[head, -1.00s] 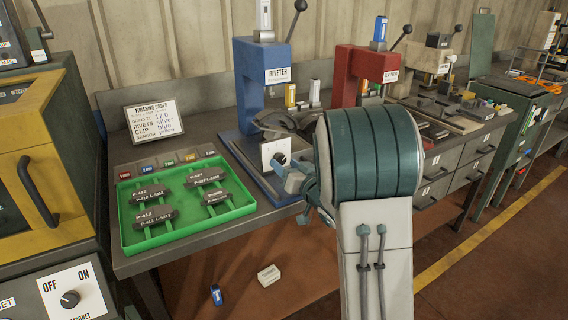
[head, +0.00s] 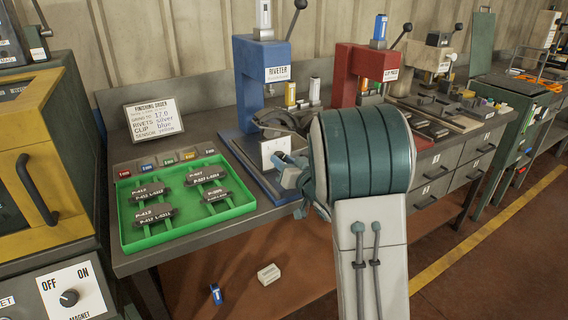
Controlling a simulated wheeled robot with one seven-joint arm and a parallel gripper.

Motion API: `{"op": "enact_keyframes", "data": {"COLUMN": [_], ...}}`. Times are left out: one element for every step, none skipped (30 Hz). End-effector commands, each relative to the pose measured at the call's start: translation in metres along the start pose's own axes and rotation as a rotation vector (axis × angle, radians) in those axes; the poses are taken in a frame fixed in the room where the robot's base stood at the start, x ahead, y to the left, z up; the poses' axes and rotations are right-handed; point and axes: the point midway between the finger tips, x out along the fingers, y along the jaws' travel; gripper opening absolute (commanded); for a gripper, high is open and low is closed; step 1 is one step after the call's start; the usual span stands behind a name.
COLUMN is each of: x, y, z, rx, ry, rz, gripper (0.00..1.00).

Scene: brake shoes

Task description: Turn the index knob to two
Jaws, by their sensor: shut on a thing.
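The index knob's white plate (head: 274,149) stands upright at the front of the blue riveter (head: 262,85). A small dark part of the index knob (head: 279,158) shows on the plate, but my gripper covers most of it, and its pointer and the plate's markings cannot be read. My gripper (head: 284,162) is at the plate from the front right, shut on the knob. Its fingertips are small here and partly hidden by my own wrist.
A green tray (head: 128,236) with several labelled brake shoes lies left of the riveter. An order card (head: 152,118) stands behind it. A red press (head: 345,80) is to the right. A white box (head: 268,274) and a blue item (head: 216,294) lie on the floor.

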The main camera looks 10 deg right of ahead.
Motion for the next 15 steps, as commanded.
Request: {"op": "enact_keyframes", "data": {"x": [0.0001, 0.0001, 0.0001, 0.0001, 0.0001, 0.0, 0.0, 0.0, 0.0, 0.0, 0.0, -0.0001, -0.0002, -0.0002, -0.0001], "y": [0.0004, 0.0005, 0.0009, 0.0011, 0.0012, 0.0016, 0.0019, 0.0019, 0.0016, 0.0016, 0.0017, 0.002, 0.0023, 0.0023, 0.0024], "z": [0.0018, 0.0022, 0.0028, 0.0029, 0.0029, 0.003, 0.0035, 0.0038, 0.0039, 0.0042, 0.0045, 0.0043, 0.004, 0.0037, 0.0039], "rx": [-0.018, -0.032, -0.051, -0.069, -0.087, -0.115, -0.137, -0.16, -0.193, -0.219, -0.244, -0.278, -0.305, -0.331, -0.365], "ry": [0.002, 0.002, 0.001, 0.001, 0.001, 0.001, 0.0, -0.001, -0.001, -0.003, -0.004, -0.005, -0.005, -0.006, -0.008], "rz": [-0.002, -0.002, -0.001, -0.001, -0.001, 0.0, 0.001, 0.001, 0.0, 0.001, 0.001, 0.002, 0.003, 0.003, 0.004], "gripper": [0.08, 0.08, 0.08, 0.08, 0.08, 0.08, 0.08, 0.08, 0.08, 0.08, 0.08, 0.08, 0.08, 0.08, 0.08]}}
